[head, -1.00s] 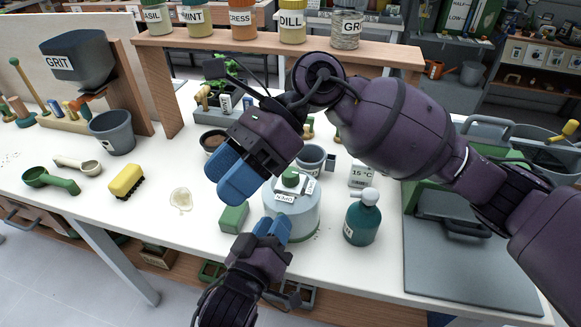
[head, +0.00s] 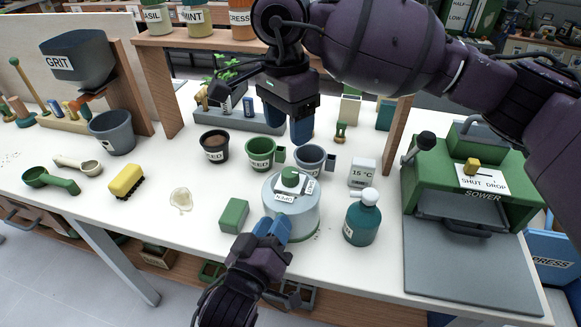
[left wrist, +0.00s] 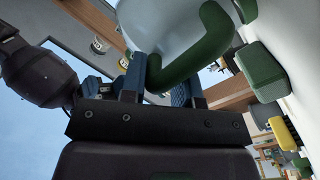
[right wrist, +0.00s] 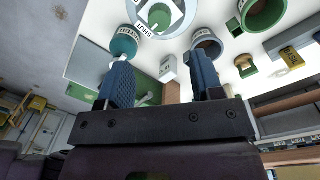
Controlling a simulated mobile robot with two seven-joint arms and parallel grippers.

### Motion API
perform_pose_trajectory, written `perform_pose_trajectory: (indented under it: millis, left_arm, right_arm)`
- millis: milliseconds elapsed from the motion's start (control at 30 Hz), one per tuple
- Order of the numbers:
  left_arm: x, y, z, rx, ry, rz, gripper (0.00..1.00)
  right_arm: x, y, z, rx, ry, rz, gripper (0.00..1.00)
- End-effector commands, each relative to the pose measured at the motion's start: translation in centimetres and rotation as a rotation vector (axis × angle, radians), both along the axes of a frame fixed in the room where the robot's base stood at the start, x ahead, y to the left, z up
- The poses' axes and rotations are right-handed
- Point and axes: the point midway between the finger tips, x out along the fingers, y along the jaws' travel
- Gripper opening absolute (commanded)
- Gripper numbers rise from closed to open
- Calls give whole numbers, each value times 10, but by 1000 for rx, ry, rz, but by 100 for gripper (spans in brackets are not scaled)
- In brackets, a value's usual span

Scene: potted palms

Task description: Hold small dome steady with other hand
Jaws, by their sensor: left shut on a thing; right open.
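The small dome (head: 291,213) is a pale grey rounded cover with a green knob (head: 290,178) and an OPEN label on top. It stands upright on the table near the front edge. My left gripper (head: 271,229) is at its front side. In the left wrist view it is shut on the dome's green side handle (left wrist: 190,52); the head view hides this grip. My right gripper (head: 302,128) is open and empty, above and behind the dome, apart from it. The dome's top also shows in the right wrist view (right wrist: 185,28).
Behind are a dark pot (head: 215,148), a green pot (head: 261,152) and a grey pot (head: 310,160). The green sower (head: 430,180) is at the right.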

Motion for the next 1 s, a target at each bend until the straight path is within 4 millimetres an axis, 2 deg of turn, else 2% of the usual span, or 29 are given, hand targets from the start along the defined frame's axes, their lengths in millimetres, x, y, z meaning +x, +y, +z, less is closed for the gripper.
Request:
perform_pose_trajectory:
  millis: [33,200,500,700,1000]
  left_arm:
    - [0,0,-5,3,10,1,4]
    - [0,0,-5,3,10,1,4]
    - [0,0,-4,3,10,1,4]
    - [0,0,-4,2,10,1,4]
    - [0,0,-4,2,10,1,4]
  right_arm:
    - [-1,0,-11,0,6,1,60]
    - [-3,-1,-42,1,6,0,60]
    - [-6,-3,-85,1,6,0,60]
    - [-6,-3,-98,3,4,0,60]
    - [-6,-3,-100,3,3,0,60]
